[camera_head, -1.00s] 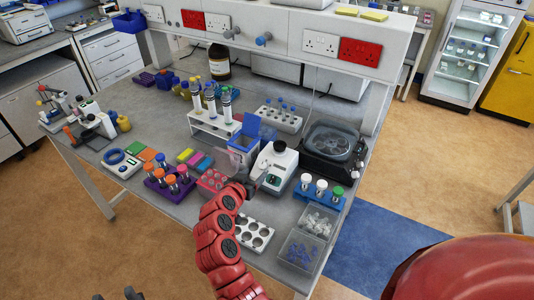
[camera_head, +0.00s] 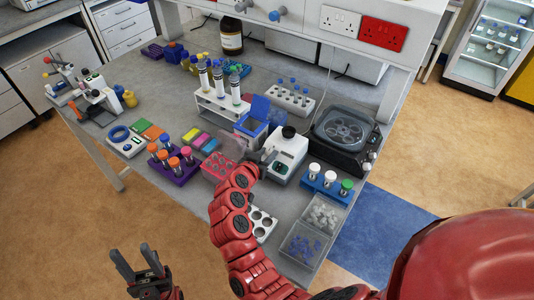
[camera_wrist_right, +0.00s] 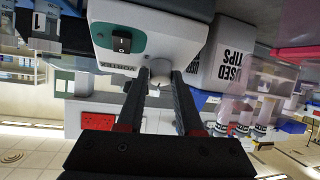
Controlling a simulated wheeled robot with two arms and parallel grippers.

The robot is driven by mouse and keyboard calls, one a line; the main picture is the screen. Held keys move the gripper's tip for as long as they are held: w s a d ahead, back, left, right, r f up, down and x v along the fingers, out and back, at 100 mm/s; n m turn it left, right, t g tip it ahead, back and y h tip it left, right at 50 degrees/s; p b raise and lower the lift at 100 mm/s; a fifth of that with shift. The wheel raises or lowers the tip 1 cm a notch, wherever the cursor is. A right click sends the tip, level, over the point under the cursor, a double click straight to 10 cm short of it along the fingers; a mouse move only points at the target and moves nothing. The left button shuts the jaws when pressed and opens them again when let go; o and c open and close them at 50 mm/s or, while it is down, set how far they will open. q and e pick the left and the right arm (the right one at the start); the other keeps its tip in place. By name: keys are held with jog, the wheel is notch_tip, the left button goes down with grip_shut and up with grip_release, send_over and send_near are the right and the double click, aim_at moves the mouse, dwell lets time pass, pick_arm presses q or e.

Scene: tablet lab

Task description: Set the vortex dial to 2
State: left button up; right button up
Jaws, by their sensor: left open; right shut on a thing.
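The vortex mixer (camera_head: 288,156) is a white box with a black cup on top, standing on the bench. The right wrist view shows its front (camera_wrist_right: 190,35) upside down, with a teal panel, black switch (camera_wrist_right: 121,41) and VORTEX label. Its pale round dial (camera_wrist_right: 160,71) is between the fingertips of my right gripper (camera_wrist_right: 160,82), which is shut on it. The dial's setting cannot be read. In the head view my right gripper (camera_head: 264,160) is at the mixer's front left. My left gripper (camera_head: 130,252) is open and empty, low at the left in front of the bench.
A used-tips bin (camera_head: 251,127) stands close beside the mixer. A centrifuge (camera_head: 343,132) is to its right. A blue rack of capped tubes (camera_head: 325,186), a pink rack (camera_head: 218,166) and clear boxes (camera_head: 302,242) surround my right arm. Open floor lies left of the bench.

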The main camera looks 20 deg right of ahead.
grip_shut()
jog(key=m+b, duration=0.1)
jog(key=b, duration=0.3)
jog(key=f+m+g+h+b, duration=0.1)
jog(key=b, duration=0.4)
jog(key=m+b, duration=0.2)
jog(key=b, duration=0.3)
jog(key=shift+w+a+f+g+h, duration=0.2)
jog(key=shift+f+g+h, duration=0.05)
jog(key=shift+g+h, duration=0.05)
jog(key=m+g+b, duration=0.1)
jog(key=m+b, duration=0.1)
jog(key=b, duration=0.4)
jog(key=m+g+h+b, duration=0.1)
jog(key=m+b, duration=0.2)
jog(key=b, duration=0.3)
jog(key=m+g+b, duration=0.2)
jog(key=b, duration=0.3)
jog(key=shift+w+a+r+m+b, duration=0.1)
jog(key=shift+r+m+b, duration=0.25)
jog(key=shift+m+b, duration=0.05)
jog(key=shift+w+r+m+g+b, duration=0.1)
jog(key=shift+r+m+g+b, duration=0.15)
jog(key=shift+m+b, duration=0.3)
jog(key=shift+r+m+g+b, duration=0.1)
jog(key=shift+m+g+b, duration=0.25)
jog(key=shift+m+b, duration=0.15)
jog(key=shift+m, duration=0.25)
